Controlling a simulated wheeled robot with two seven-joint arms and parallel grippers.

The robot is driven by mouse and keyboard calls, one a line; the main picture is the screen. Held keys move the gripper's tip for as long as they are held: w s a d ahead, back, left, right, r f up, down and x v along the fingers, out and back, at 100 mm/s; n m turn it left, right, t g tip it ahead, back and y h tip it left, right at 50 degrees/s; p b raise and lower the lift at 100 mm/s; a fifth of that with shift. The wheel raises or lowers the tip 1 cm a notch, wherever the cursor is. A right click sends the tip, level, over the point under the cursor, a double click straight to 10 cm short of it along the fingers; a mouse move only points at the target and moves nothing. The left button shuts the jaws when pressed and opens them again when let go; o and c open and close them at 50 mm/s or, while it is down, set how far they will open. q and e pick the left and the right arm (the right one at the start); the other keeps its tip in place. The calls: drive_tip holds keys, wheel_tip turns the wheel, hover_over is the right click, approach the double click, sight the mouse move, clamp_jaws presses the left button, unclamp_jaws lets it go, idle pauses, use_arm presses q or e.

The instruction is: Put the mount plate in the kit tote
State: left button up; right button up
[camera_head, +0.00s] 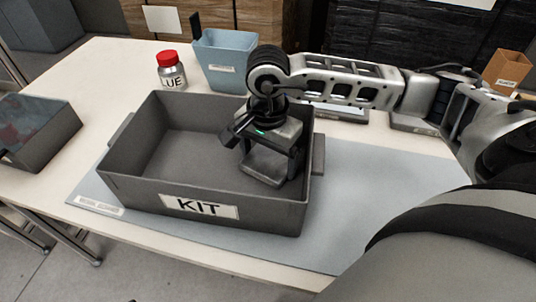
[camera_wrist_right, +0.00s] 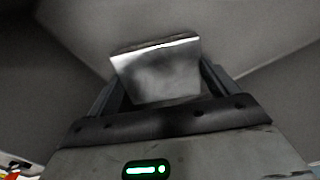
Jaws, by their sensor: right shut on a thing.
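The kit tote (camera_head: 150,190) is a large grey open bin with a white KIT label, standing on a grey-blue mat. My right gripper (camera_head: 268,168) is inside the tote at its right end. It is shut on the mount plate, a small grey metal plate that shows between the fingers in the right wrist view (camera_wrist_right: 160,75). In the head view the plate is hard to tell from the gripper's fingers. Grey tote walls surround the plate in the wrist view. Whether the plate touches the tote floor cannot be told. My left gripper is not in view.
A glue bottle with a red cap (camera_head: 171,72) and a light blue bin (camera_head: 226,62) stand behind the tote. A grey container (camera_head: 38,128) is at the far left. An orange-brown box (camera_head: 507,68) is at the back right. The mat (camera_head: 370,190) is clear right of the tote.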

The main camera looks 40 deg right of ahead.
sight(268, 161)
drive_tip(key=shift+f, duration=0.25)
drive_tip(key=o, duration=1.2)
drive_tip(key=shift+r, duration=0.35)
wheel_tip(268, 161, up, 12)
drive_tip(key=shift+f, duration=0.15)
